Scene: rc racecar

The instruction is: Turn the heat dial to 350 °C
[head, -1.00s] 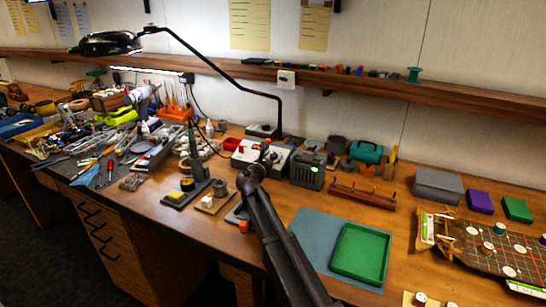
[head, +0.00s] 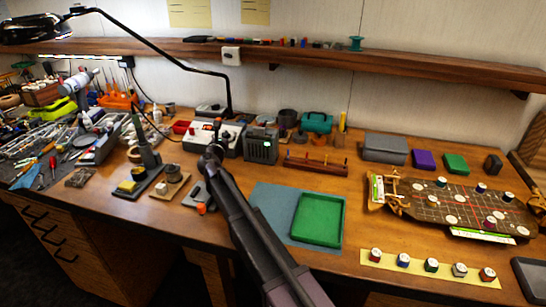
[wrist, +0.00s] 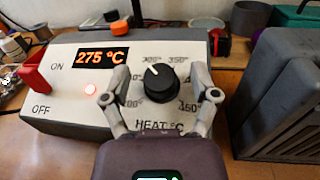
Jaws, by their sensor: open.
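The heat dial (wrist: 158,84) is a black knob on the white control unit (wrist: 60,118), with a white pointer mark near its top, tilted slightly left. Marks including 300°, 350° and 450° surround it; the display (wrist: 101,57) reads 275 °C. My gripper (wrist: 160,75) is open, with one grey finger on each side of the dial; I cannot tell whether they touch it. In the head view my gripper (head: 212,152) is at the front of the control unit (head: 228,146), and my arm hides part of the unit; the dial cannot be made out there.
A dark grey box (head: 261,143) stands close on the right. A soldering iron stand (head: 143,158) is to the left. A green tray (head: 318,220) lies front right.

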